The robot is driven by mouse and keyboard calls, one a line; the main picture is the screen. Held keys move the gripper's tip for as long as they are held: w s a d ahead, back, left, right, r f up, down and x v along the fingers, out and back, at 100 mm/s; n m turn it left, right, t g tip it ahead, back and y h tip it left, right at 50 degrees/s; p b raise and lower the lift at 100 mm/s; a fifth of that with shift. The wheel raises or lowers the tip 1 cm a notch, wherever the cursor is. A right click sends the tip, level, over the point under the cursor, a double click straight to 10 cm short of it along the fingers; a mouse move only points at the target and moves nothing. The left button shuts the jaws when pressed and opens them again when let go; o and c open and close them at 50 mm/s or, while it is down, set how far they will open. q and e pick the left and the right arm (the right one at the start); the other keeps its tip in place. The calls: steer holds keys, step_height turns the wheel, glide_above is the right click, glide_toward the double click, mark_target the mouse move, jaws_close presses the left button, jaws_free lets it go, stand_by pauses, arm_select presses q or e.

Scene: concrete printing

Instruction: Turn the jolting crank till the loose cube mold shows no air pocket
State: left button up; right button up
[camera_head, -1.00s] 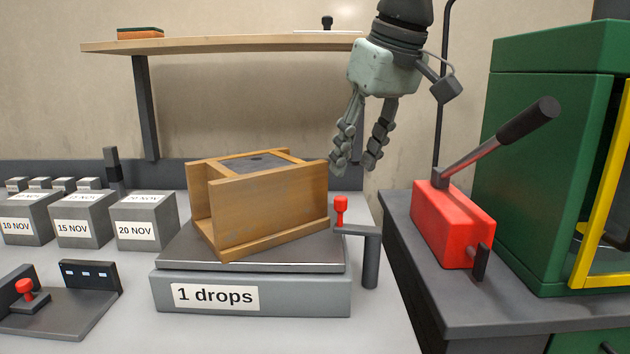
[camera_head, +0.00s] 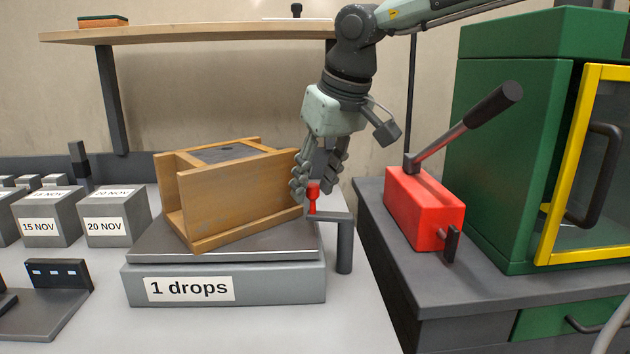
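The cube mold (camera_head: 240,195), a wooden box with grey concrete (camera_head: 215,156) in its open top, sits turned at an angle on the jolting table's metal plate (camera_head: 160,244). A darker patch shows on the concrete. The table's front label (camera_head: 190,289) reads "1 drops". The jolting crank (camera_head: 329,216) is a grey arm on a post at the table's right, with an upright red knob (camera_head: 313,191). My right gripper (camera_head: 316,183) points down at the knob, its fingers apart, close behind and around it. Whether they touch the knob is unclear. My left gripper is out of view.
Labelled grey cubes (camera_head: 117,219) stand at the left, behind a dark stand (camera_head: 45,310). A red pump (camera_head: 424,208) with a raised lever and a green cabinet (camera_head: 510,150) with a yellow-framed door stand right of the crank. A wooden shelf (camera_head: 200,34) runs above the mold.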

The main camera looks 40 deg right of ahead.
jaws_close()
